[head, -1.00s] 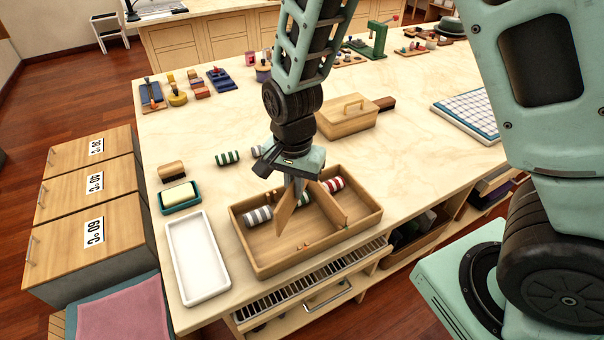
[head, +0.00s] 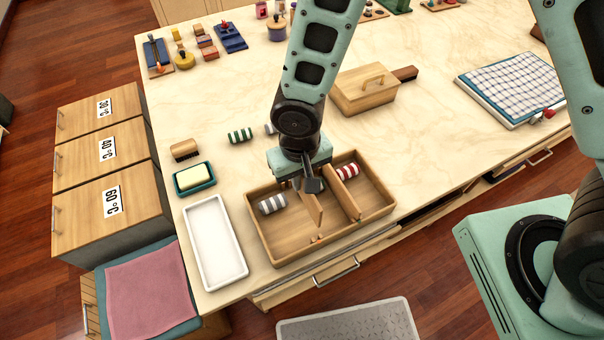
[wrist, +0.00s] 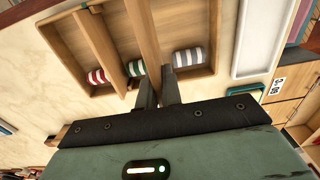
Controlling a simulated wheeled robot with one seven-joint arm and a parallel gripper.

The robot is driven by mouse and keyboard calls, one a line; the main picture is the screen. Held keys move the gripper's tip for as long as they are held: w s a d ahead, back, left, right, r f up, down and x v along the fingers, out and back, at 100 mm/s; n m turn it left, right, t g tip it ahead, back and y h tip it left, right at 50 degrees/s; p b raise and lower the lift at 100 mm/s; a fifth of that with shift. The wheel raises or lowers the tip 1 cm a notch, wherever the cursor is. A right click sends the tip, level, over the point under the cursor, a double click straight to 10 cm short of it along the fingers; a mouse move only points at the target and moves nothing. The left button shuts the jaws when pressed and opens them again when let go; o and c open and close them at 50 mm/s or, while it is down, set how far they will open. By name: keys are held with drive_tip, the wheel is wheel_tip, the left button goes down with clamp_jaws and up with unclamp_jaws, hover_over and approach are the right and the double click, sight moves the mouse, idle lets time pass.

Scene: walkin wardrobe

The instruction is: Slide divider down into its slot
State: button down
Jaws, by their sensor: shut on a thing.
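The wooden tray (head: 283,257) stands near the table's front edge. My gripper (head: 312,184) is shut on a thin wooden divider (head: 314,209) over the tray's middle. The held divider also shows between the fingers in the wrist view (wrist: 143,30). Whether its lower edge sits in a slot cannot be told. Another divider (head: 346,198) stands across the tray to the right. A grey-striped roll (head: 272,203) lies left of the held divider, and a red-striped roll (head: 348,172) lies in the right part. A green-striped roll (wrist: 137,68) lies between the dividers in the wrist view.
A white empty tray (head: 215,243) stands just left of the wooden tray. A soap dish (head: 195,179) and a brush (head: 185,149) lie behind it. The tabletop right of the tray is mostly clear.

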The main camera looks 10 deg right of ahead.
sight(300, 193)
drive_tip(key=shift+f+b, duration=2.65)
drive_tip(key=shift+f, duration=0.25)
drive_tip(key=shift+f+b, duration=2.5)
drive_tip(key=shift+f, duration=0.15)
drive_tip(key=c, duration=1.5)
unclamp_jaws()
wheel_tip(300, 193, up, 18)
drive_tip(key=shift+f, duration=0.25)
drive_tip(key=shift+s, duration=0.1)
